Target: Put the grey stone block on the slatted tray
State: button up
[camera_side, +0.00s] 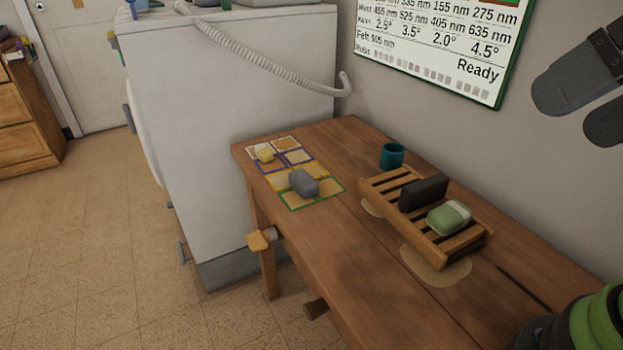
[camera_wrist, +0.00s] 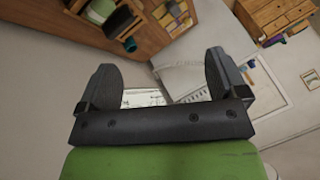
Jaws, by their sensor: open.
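The grey stone block (camera_side: 304,182) lies on a mat of coloured rectangles (camera_side: 325,190) at the table's far left in the side view. The slatted wooden tray (camera_side: 437,252) stands to its right and holds a dark block (camera_side: 423,193) and a green-and-white block (camera_side: 449,217). My gripper (camera_side: 572,117) hangs at the upper right, high above the table and apart from everything. In the wrist view its two fingers (camera_wrist: 162,62) are spread with nothing between them.
A teal cup (camera_side: 391,155) stands behind the tray. A small pale yellow object (camera_side: 264,153) lies on the mat's far end. A white cabinet (camera_side: 220,120) adjoins the table's far end. The table's front right (camera_side: 370,290) is clear. A lettered board (camera_side: 440,45) hangs on the wall.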

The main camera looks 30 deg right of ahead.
jog(key=w+a+f+m+y, duration=0.2)
jog(key=w+a+m+y, duration=0.15)
jog(key=w, duration=0.35)
jog(key=w+a+f+m+y, duration=0.2)
jog(key=w+a+m, duration=0.1)
jog(key=w+m, duration=0.3)
jog(key=w+a+f+m+y, duration=0.2)
jog(key=w+a+m+y, duration=0.1)
jog(key=w, duration=0.5)
jog(key=w+d+f+m+t, duration=0.2)
jog(key=w+f+m+t, duration=0.1)
jog(key=w+f+m, duration=0.5)
jog(key=m+t+h, duration=0.2)
jog(key=m+h, duration=0.3)
jog(key=m, duration=0.1)
send_near(304, 179)
jog(key=shift+w+a+f, duration=0.15)
jog(key=shift+w+f, duration=0.4)
jog(key=shift+w, duration=0.15)
jog(key=shift+w+a+f, duration=0.1)
jog(key=shift+w+f, duration=0.1)
jog(key=shift+w, duration=0.1)
jog(key=shift+a+r+x, duration=0.1)
jog(key=shift+a+x, duration=0.05)
jog(key=shift+x, duration=1.45)
jog(key=shift+a+r+x, duration=0.15)
jog(key=shift+x, duration=1.45)
jog(key=c, duration=1.5)
